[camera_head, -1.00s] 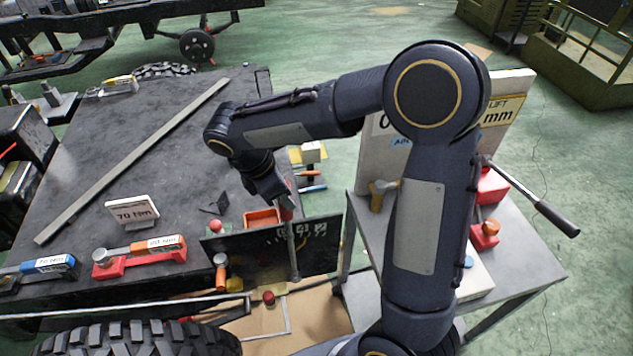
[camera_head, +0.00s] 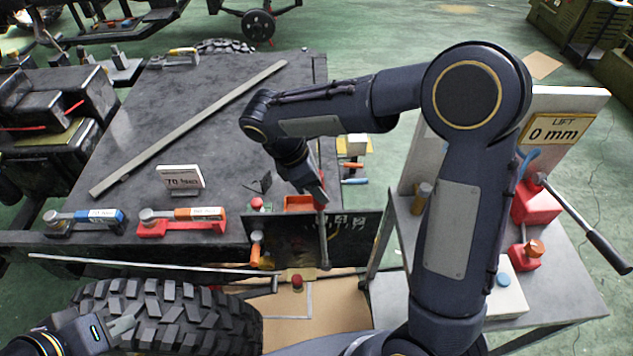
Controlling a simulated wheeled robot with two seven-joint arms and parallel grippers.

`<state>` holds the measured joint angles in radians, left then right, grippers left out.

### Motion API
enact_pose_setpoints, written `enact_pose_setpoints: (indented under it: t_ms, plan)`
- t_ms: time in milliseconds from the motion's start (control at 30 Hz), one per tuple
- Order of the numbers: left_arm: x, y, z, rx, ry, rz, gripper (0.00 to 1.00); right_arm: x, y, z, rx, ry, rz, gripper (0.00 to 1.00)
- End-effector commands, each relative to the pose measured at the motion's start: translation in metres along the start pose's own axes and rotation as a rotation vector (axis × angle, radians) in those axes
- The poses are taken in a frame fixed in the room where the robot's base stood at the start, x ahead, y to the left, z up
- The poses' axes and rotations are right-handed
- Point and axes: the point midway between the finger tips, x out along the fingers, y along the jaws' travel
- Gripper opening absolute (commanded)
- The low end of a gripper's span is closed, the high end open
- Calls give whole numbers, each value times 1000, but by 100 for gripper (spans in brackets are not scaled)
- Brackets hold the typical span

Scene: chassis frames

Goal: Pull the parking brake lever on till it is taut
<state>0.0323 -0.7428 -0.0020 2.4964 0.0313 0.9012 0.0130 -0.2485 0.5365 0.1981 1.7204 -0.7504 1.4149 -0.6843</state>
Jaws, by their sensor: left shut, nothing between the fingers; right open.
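An upright grey lever (camera_head: 323,235) with a reddish upper part stands in front of a dark panel (camera_head: 345,232) at the table's near edge; it appears to be the parking brake lever. My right gripper (camera_head: 317,192) is open and points down at the lever's top. Its fingers overlap the lever in the picture; I cannot tell whether they touch it or surround it. My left gripper (camera_head: 122,327) is at the bottom left, in front of the tyre, shut and empty, well away from the lever.
A big black tyre (camera_head: 180,310) fills the lower left. The dark table (camera_head: 200,115) holds a long bar, torque wrenches and a sign (camera_head: 180,178). On the right, a side table (camera_head: 565,290) carries a red jack (camera_head: 535,203) with a black handle and a "0 mm" board (camera_head: 560,131).

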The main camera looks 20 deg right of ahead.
Motion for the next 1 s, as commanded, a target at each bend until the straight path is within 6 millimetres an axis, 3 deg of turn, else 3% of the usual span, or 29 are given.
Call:
enact_pose_setpoints:
  t_ms: [500, 1000]
  plan:
    - [5, -2, 2, 0, 0, 0, 0, -72, 0, -1, -1, 1, 3, 49]
    - [5, -2, 2, 0, 0, 0, 0, -76, 0, 0, -1, 1, 1, 49]
